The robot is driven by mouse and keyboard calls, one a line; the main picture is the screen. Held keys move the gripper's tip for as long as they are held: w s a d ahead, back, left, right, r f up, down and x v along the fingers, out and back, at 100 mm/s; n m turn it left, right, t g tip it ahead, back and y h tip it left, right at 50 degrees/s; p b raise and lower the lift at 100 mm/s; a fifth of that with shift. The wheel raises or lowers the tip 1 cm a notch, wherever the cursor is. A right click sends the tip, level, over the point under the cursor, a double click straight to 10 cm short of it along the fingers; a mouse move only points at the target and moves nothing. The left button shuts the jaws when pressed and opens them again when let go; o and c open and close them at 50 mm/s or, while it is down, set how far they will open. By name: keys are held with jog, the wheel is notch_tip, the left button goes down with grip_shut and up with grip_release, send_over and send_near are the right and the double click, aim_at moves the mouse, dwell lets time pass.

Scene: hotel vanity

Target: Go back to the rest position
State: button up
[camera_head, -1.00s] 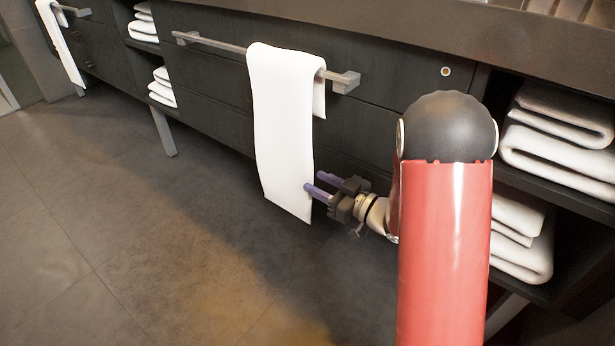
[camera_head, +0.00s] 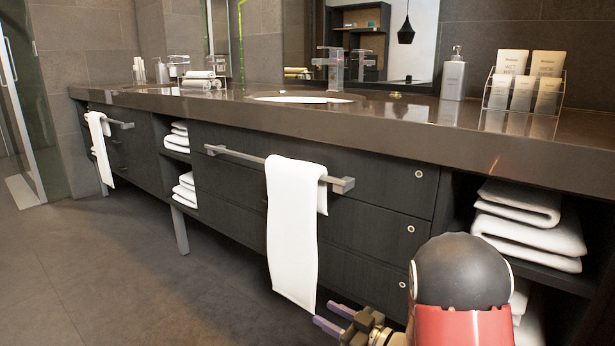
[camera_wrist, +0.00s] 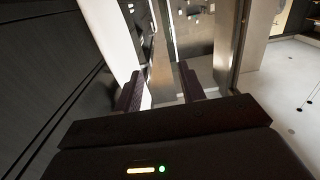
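My gripper (camera_head: 324,313) is low at the bottom of the head view, in front of the vanity and just right of the lower end of a hanging white towel (camera_head: 292,220). In the wrist view, the two dark purple fingers of my gripper (camera_wrist: 160,72) are apart, with nothing held between them. The white towel (camera_wrist: 117,38) shows beside and behind the left finger there. The towel hangs over a metal bar (camera_head: 240,156) on the vanity front. Whether a finger touches the towel, I cannot tell.
The dark vanity (camera_head: 375,205) runs across the view, with folded towels (camera_head: 530,235) on an open shelf at right. Open floor (camera_head: 90,265) lies at left.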

jog(key=s+d+r+m+t+h+p, duration=0.1)
jog(key=s+d+r+m+h+p, duration=0.15)
jog(key=d+r+h, duration=0.45)
jog(key=s+d+r+m+t+h+p, duration=0.1)
jog(key=d+r+m+h+p, duration=0.35)
jog(key=r+h, duration=0.4)
jog(key=s+r+m+g+p, duration=0.1)
jog(key=s+r+g, duration=0.1)
jog(key=s, duration=0.6)
jog(key=s+a+r+m+g+y+p, duration=0.1)
jog(key=s+g, duration=0.2)
jog(key=s, duration=0.4)
jog(key=s+r+m+g+p, duration=0.1)
jog(key=s+r+g, duration=0.1)
jog(key=s, duration=0.6)
jog(key=shift+s+a+r+p, duration=0.3)
